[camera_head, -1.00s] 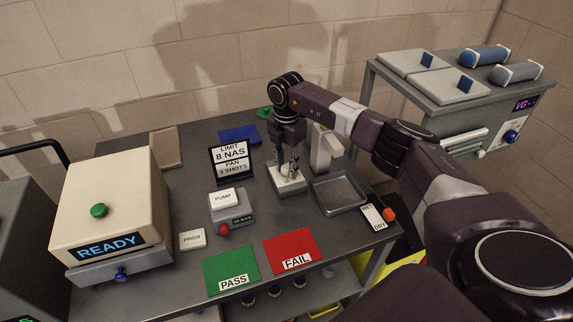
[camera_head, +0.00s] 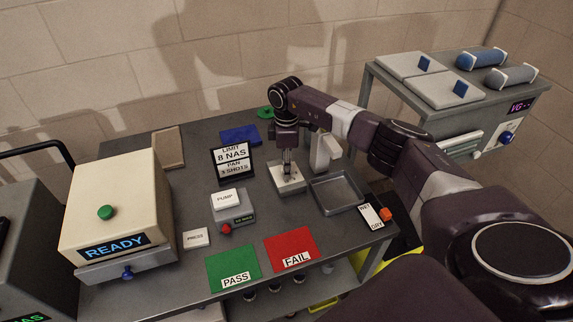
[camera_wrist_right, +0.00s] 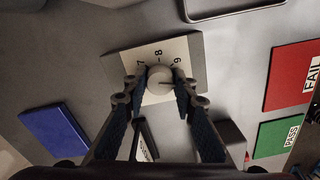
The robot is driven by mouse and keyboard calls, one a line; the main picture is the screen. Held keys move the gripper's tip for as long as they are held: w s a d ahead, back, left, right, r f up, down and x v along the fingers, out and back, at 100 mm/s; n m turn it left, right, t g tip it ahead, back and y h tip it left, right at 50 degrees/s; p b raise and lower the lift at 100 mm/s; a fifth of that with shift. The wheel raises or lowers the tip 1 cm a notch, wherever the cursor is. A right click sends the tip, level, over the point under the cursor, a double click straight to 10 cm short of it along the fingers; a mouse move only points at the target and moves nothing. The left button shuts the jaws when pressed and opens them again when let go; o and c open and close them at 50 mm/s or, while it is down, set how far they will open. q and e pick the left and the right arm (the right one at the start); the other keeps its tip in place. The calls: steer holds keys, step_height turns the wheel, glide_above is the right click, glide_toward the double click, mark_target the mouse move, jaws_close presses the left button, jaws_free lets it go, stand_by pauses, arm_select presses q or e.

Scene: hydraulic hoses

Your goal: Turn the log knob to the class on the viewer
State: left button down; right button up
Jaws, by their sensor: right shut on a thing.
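The log knob (camera_wrist_right: 160,79) is a pale round knob on a white plate (camera_head: 287,188) with a dial marked 7, 8 and 9. In the right wrist view its short dark mark appears to lie towards the 9 side. My right gripper (camera_head: 287,172) points down over the plate. In the right wrist view its fingertips (camera_wrist_right: 158,90) are shut on the knob from both sides. My left gripper is out of view.
A black sign (camera_head: 233,162) reads LIMIT 8 NAS. An empty metal tray (camera_head: 362,203) and a pale upright device (camera_head: 325,153) stand close right of the plate. Green PASS (camera_head: 231,265) and red FAIL (camera_head: 290,246) pads lie in front. A READY machine (camera_head: 113,215) stands left.

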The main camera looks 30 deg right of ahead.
steer(key=shift+w+d+r+m, duration=0.1)
steer(key=shift+r+m, duration=0.05)
steer(key=shift+m, duration=0.35)
steer(key=o, duration=1.2)
steer(key=shift+c, duration=0.2)
steer(key=shift+r, duration=0.2)
step_height(320, 180, up, 12)
steer(key=shift+f, duration=0.25)
